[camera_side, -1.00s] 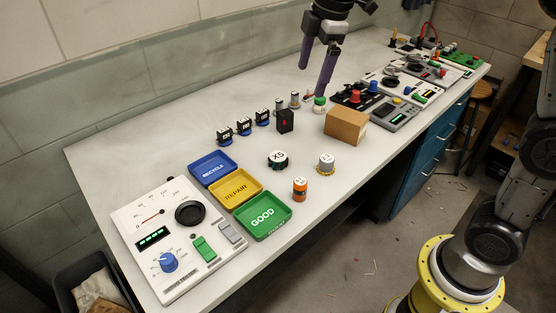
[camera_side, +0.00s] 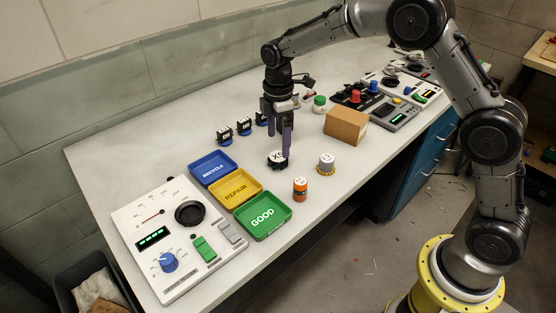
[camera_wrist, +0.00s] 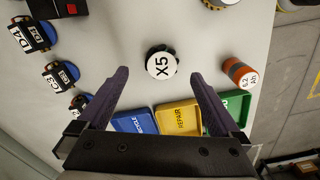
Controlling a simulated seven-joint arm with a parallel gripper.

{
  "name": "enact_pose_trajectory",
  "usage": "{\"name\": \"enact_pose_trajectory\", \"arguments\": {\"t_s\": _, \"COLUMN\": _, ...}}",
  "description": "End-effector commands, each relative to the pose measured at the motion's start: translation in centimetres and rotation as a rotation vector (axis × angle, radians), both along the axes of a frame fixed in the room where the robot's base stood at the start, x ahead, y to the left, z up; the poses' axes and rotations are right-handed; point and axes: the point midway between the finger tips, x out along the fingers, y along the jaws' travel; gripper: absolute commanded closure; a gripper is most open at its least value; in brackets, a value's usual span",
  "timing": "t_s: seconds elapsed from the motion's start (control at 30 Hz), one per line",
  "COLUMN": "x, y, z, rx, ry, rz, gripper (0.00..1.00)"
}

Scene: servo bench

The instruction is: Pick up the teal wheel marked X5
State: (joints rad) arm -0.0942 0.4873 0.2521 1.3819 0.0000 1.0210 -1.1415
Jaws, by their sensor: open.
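In the side view my gripper (camera_side: 279,150) points down above and around the wheel. I cannot tell exactly how high the fingertips are. The jaws are empty.
An orange battery (camera_side: 300,189) and a grey-white knob with a yellow base (camera_side: 326,163) stand close to the right. Blue (camera_side: 226,174), yellow (camera_side: 258,187) and green (camera_side: 288,212) trays lie to the left and front. A cardboard box (camera_side: 363,126) stands behind right.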

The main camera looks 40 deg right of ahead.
Motion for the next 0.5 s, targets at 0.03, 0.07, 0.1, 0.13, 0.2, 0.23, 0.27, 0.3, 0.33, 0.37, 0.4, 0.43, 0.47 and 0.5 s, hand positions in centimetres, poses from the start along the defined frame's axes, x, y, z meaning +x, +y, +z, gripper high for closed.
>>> {"name": "enact_pose_trajectory", "arguments": {"t_s": 0.03, "x": 0.0, "y": 0.0, "z": -0.4, "rx": 0.0, "ry": 0.001, "rz": 0.0, "gripper": 0.0}}
{"name": "enact_pose_trajectory", "arguments": {"t_s": 0.07, "x": 0.0, "y": 0.0, "z": -0.5, "rx": 0.0, "ry": 0.0, "rz": 0.0, "gripper": 0.0}}
{"name": "enact_pose_trajectory", "arguments": {"t_s": 0.1, "x": 0.0, "y": 0.0, "z": -0.7, "rx": 0.0, "ry": 0.0, "rz": 0.0, "gripper": 0.0}}
{"name": "enact_pose_trajectory", "arguments": {"t_s": 0.13, "x": 0.0, "y": 0.0, "z": -0.8, "rx": 0.0, "ry": 0.0, "rz": 0.0, "gripper": 0.0}}
{"name": "enact_pose_trajectory", "arguments": {"t_s": 0.2, "x": -0.1, "y": 0.1, "z": -1.4, "rx": 0.0, "ry": 0.002, "rz": 0.0, "gripper": 0.0}}
{"name": "enact_pose_trajectory", "arguments": {"t_s": 0.23, "x": -0.1, "y": 0.2, "z": -1.8, "rx": 0.0, "ry": 0.003, "rz": 0.0, "gripper": 0.0}}
{"name": "enact_pose_trajectory", "arguments": {"t_s": 0.27, "x": -0.2, "y": 0.3, "z": -2.2, "rx": 0.0, "ry": 0.003, "rz": 0.0, "gripper": 0.0}}
{"name": "enact_pose_trajectory", "arguments": {"t_s": 0.3, "x": -0.2, "y": 0.4, "z": -2.9, "rx": -0.001, "ry": 0.004, "rz": 0.001, "gripper": 0.0}}
{"name": "enact_pose_trajectory", "arguments": {"t_s": 0.33, "x": -0.3, "y": 0.5, "z": -3.3, "rx": -0.001, "ry": 0.004, "rz": 0.0, "gripper": 0.0}}
{"name": "enact_pose_trajectory", "arguments": {"t_s": 0.37, "x": -0.3, "y": 0.5, "z": -3.7, "rx": 0.0, "ry": 0.003, "rz": 0.0, "gripper": 0.0}}
{"name": "enact_pose_trajectory", "arguments": {"t_s": 0.4, "x": -0.3, "y": 0.6, "z": -4.3, "rx": -0.001, "ry": 0.003, "rz": 0.0, "gripper": 0.0}}
{"name": "enact_pose_trajectory", "arguments": {"t_s": 0.43, "x": -0.2, "y": 0.5, "z": -4.7, "rx": 0.0, "ry": 0.002, "rz": -0.001, "gripper": 0.0}}
{"name": "enact_pose_trajectory", "arguments": {"t_s": 0.47, "x": -0.2, "y": 0.5, "z": -5.0, "rx": 0.0, "ry": 0.002, "rz": -0.001, "gripper": 0.0}}
{"name": "enact_pose_trajectory", "arguments": {"t_s": 0.5, "x": -0.2, "y": 0.5, "z": -5.4, "rx": 0.0, "ry": 0.002, "rz": -0.001, "gripper": 0.0}}
